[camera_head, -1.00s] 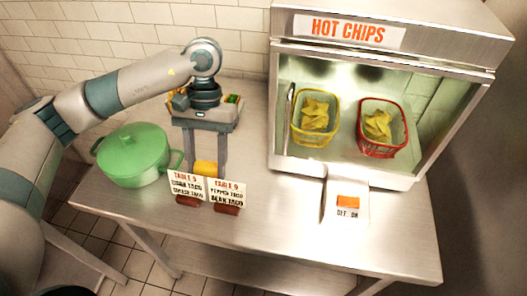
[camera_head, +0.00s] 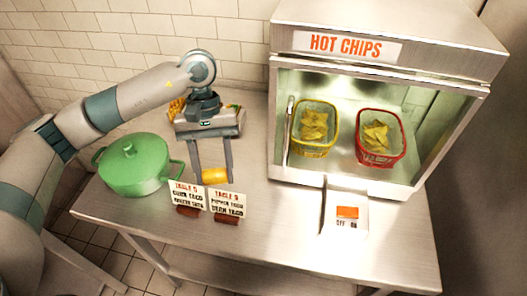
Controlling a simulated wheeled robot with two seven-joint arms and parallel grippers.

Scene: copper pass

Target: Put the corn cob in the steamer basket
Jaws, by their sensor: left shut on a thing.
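The corn cob (camera_head: 215,176), a short yellow cylinder, is between the fingertips of my left gripper (camera_head: 213,172), which is shut on it. The fingers point down toward the steel counter, behind two small order cards. I cannot tell whether the cob touches the counter. A green lidded pot (camera_head: 133,166) stands to the left of the gripper. I do not make out a steamer basket; my left gripper's body hides part of the counter behind it. My right gripper is not in view.
Two order cards (camera_head: 227,202) stand in brown holders at the counter's front. A HOT CHIPS warmer (camera_head: 349,46) with a yellow basket (camera_head: 315,145) and a red basket (camera_head: 362,152) fills the right. A switch box (camera_head: 346,222) stands before it. The front counter is mostly clear.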

